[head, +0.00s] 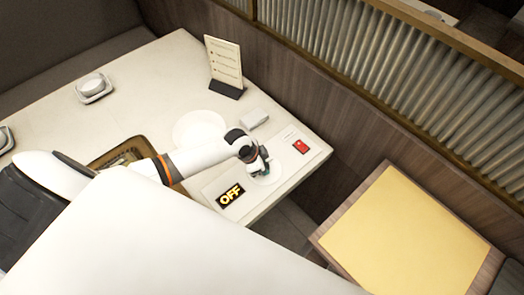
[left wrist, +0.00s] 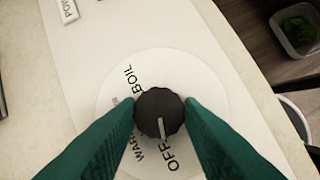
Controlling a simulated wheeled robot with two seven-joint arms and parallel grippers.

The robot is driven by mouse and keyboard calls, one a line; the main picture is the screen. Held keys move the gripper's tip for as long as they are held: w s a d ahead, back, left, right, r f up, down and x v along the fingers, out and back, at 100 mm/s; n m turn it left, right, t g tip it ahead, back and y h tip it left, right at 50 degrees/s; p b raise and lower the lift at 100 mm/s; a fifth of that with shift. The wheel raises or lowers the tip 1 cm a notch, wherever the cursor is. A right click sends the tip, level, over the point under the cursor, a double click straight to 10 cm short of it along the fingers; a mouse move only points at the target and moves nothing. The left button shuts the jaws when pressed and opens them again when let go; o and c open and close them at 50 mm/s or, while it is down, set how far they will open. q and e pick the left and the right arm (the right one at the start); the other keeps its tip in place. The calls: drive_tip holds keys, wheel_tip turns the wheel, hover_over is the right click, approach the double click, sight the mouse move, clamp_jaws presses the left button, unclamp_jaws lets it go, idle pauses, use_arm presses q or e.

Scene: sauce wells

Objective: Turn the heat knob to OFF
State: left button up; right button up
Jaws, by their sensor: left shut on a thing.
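The heat knob (left wrist: 160,112) is black and round, with a white pointer line, on a round white dial (left wrist: 108,105) marked BOIL, WARM and OFF. The pointer aims down in the left wrist view, between WARM and OFF and closer to the OFF lettering. My left gripper (left wrist: 160,116) is shut on the knob, its green fingers on either side. In the head view my left gripper (head: 262,168) is over the dial (head: 272,179) and hides the knob. A black display (head: 230,195) near it reads OFF in yellow. My right gripper is in neither view.
A red switch (head: 300,146) sits on a white panel right of the dial. A menu stand (head: 224,66), a white plate (head: 199,129) and a small white box (head: 254,119) are behind. A yellow-topped table (head: 405,235) stands at right.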

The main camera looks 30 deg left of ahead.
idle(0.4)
use_arm(q)
drive_tip(key=o, duration=1)
drive_tip(key=shift+c, duration=0.2)
drive_tip(key=b+v, duration=0.1)
drive_tip(key=v, duration=1.1)
